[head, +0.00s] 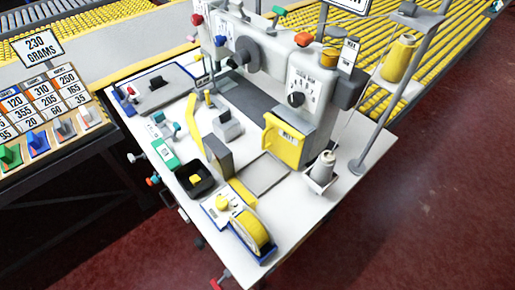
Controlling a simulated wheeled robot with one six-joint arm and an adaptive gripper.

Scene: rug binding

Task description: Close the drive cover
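A white sewing machine (312,80) with a dark dial stands on a white table. A yellow panel (286,146) with a small white label sits low on the machine's near side and looks like the drive cover. Its label is too small to read surely, and I cannot tell whether it stands open or shut. A second yellow upright panel (193,124) stands further left on the table. My gripper is not in view.
The white table (312,208) also holds a grey thread cone (323,168), a black tray (194,179) and a yellow tape roll (253,232). A thread stand (375,130) rises at the right. A labelled rack (45,100) is at the left. Red floor (430,200) is clear at the right.

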